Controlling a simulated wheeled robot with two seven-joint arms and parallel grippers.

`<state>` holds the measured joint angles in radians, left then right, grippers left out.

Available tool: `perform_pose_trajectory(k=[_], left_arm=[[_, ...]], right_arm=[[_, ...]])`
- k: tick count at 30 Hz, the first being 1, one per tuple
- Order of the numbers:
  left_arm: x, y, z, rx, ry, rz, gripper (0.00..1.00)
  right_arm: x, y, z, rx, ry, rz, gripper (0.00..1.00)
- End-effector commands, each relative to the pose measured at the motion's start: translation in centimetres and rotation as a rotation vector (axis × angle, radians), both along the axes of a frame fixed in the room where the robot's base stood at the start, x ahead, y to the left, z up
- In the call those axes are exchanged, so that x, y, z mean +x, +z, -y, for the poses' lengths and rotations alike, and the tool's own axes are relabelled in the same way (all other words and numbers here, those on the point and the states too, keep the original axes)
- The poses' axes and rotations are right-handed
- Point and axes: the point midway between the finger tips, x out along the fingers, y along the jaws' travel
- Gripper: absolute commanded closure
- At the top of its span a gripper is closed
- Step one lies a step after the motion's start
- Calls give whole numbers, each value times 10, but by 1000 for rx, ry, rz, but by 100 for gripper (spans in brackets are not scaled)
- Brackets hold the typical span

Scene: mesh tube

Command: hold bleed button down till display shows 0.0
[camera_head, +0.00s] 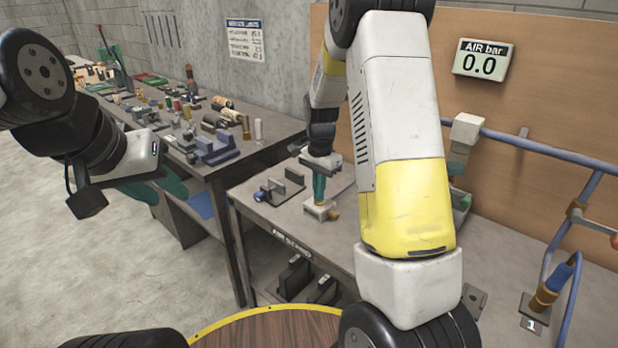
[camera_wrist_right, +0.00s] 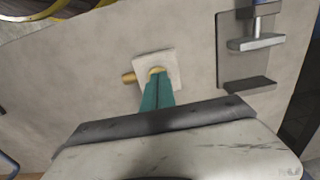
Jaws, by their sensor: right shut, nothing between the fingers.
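The AIR bar display (camera_head: 482,60) on the wooden back board reads 0.0. A small pale block (camera_head: 319,211) with a brass side fitting sits on the bench; the block (camera_wrist_right: 172,66) also shows in the right wrist view. My right gripper (camera_head: 319,199) is shut with nothing between its teal fingers. Its fingertips (camera_wrist_right: 157,77) are right at the yellow bleed button (camera_wrist_right: 156,70) on top of the block and appear to touch it; they partly hide it, so how far it is pressed cannot be told. My left gripper (camera_head: 160,188) hangs at the left, away from the bench, with its teal fingers apart and empty.
A clamp-like fixture (camera_head: 281,187) stands on the bench left of the block. Blue pipes (camera_head: 545,148) run along the right, with a hose and brass fitting (camera_head: 545,297) numbered 1. A cluttered second table (camera_head: 200,160) stands at the back left.

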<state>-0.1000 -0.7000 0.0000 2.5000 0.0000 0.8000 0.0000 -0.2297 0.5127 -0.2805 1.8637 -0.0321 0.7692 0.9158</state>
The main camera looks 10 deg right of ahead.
Motion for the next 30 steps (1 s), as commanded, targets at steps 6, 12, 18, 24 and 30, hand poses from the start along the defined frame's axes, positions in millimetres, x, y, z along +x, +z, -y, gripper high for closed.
perform_pose_trajectory(k=[6, 12, 18, 24, 30], left_arm=[[0, 0, 0, 0, 0, 0, 64], [0, 0, 0, 0, 0, 0, 64], [0, 0, 0, 0, 0, 0, 64], [0, 0, 0, 0, 0, 0, 64], [0, 0, 0, 0, 0, 0, 64]], right_arm=[[-7, -8, 1, -3, -1, -23, 100], [-7, -8, 1, -3, -1, -23, 100], [-7, -8, 1, -3, -1, -23, 100], [-7, -8, 1, -3, -1, -23, 100], [-6, -3, 3, -3, -1, -20, 100]])
